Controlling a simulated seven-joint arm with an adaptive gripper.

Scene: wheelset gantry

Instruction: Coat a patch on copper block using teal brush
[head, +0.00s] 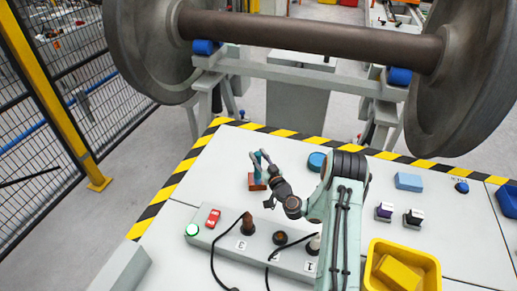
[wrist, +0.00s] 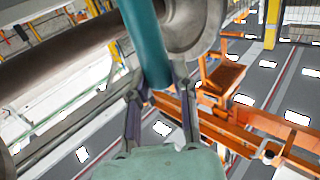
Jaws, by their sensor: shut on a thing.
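The copper block (head: 257,183) sits on the white table top, left of the middle in the head view. The teal brush (head: 257,165) stands roughly upright over the block. Its lower end is at or just above the block's top; I cannot tell if they touch. My gripper (head: 266,168) is shut on the brush, just right of and above the block. In the wrist view the teal handle (wrist: 147,40) runs up between the two fingers of my gripper (wrist: 156,88). The bristles and the block do not show in that view.
A grey control box (head: 262,246) with buttons and knobs lies in front of the block. A blue round item (head: 317,161) is to the right.

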